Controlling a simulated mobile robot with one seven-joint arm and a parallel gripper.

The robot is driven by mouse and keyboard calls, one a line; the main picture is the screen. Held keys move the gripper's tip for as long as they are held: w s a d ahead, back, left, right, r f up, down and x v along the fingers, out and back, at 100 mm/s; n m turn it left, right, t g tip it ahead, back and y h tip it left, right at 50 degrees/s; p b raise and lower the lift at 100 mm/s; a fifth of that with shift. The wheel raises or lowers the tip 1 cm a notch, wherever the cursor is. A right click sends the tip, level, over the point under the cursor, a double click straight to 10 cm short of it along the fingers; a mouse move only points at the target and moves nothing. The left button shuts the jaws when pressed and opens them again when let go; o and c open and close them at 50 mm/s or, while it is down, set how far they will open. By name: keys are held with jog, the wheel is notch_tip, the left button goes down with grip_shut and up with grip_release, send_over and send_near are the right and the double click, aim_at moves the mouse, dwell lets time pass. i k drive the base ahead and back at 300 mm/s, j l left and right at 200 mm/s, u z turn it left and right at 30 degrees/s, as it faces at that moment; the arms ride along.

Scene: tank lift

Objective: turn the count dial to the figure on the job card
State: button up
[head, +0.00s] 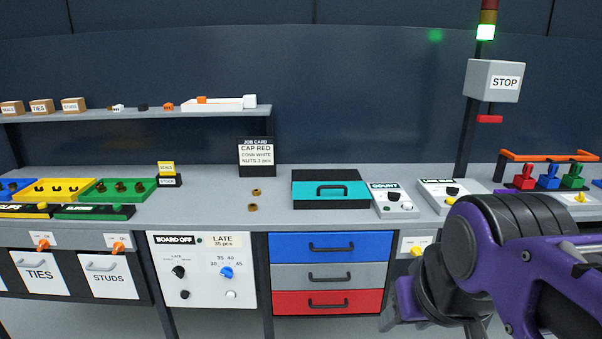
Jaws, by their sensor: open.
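The job card (257,158) stands upright at the back of the bench and reads CAP RED, a smaller line that looks like CORD WHITE, and NUTS 3 pcs. The grey box labelled COUNT (381,208) sits on the bench right of the teal-fronted box. Its black count dial (394,196) is on the sloped top. The dial's setting and figures are too small to read. My purple and dark arm fills the lower right, right of and nearer than the COUNT box. My gripper's fingers cannot be made out.
A box labelled LATE RUN (436,187) stands right of the COUNT box. The teal-fronted box (327,190) is on its left. Two small brown nuts (254,193) lie on the bench. Blue, grey and red drawers (283,246) are below. A STOP box (494,82) hangs upper right.

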aim_at(393, 196)
jog(key=i+l, duration=0.45)
jog(key=l, duration=0.15)
jog(key=i+l, duration=0.5)
jog(key=l+u, duration=0.05)
